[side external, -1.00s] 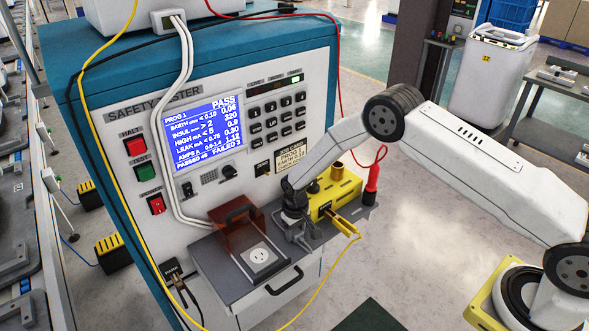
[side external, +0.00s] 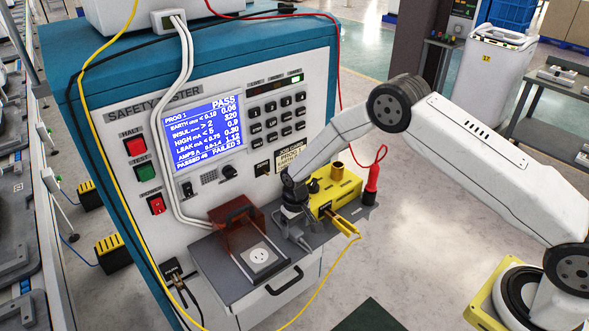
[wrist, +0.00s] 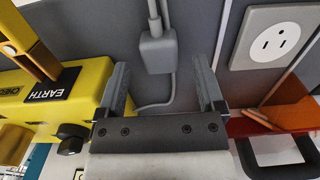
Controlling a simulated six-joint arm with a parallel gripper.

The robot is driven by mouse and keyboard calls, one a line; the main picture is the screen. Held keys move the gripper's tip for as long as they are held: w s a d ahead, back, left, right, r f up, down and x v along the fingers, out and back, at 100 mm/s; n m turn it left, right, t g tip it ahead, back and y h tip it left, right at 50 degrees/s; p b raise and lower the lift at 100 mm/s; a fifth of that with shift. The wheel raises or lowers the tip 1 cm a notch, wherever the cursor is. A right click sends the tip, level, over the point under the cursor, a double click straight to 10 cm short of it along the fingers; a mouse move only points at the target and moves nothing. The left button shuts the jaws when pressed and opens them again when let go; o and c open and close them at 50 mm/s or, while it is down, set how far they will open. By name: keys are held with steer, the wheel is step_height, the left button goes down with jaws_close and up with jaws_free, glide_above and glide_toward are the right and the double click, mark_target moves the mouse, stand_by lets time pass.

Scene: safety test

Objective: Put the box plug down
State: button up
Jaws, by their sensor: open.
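The grey box plug (wrist: 157,54) lies on the grey shelf with its cord attached. In the wrist view it is beyond and between the two fingers, with clear gaps on both sides. My gripper (wrist: 162,70) is open and empty. In the side view my gripper (side external: 292,208) is just above the shelf, between the yellow earth box and the red-brown cover. The box plug (side external: 296,233) shows small beneath it there, partly hidden.
The yellow earth box (side external: 342,196) stands close to the right of my gripper. The white socket (side external: 260,257) and hinged red-brown cover (side external: 236,232) are to its left. The tester panel (side external: 222,100) rises behind. A yellow cable (side external: 340,262) hangs off the shelf's front.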

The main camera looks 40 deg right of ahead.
mark_target(296, 231)
step_height(296, 231, up, 10)
steer(key=shift+r, duration=0.2)
stand_by(0.3)
stand_by(0.4)
steer(key=s+d+r+t, duration=0.1)
steer(key=s+d+r, duration=0.2)
steer(key=s, duration=0.9)
steer(key=s+d+r+t, duration=0.1)
steer(key=s+d+r, duration=0.2)
steer(key=s+r, duration=0.5)
steer(key=s, duration=0.4)
steer(key=shift+r+t, duration=0.25)
steer(key=shift+t, duration=0.05)
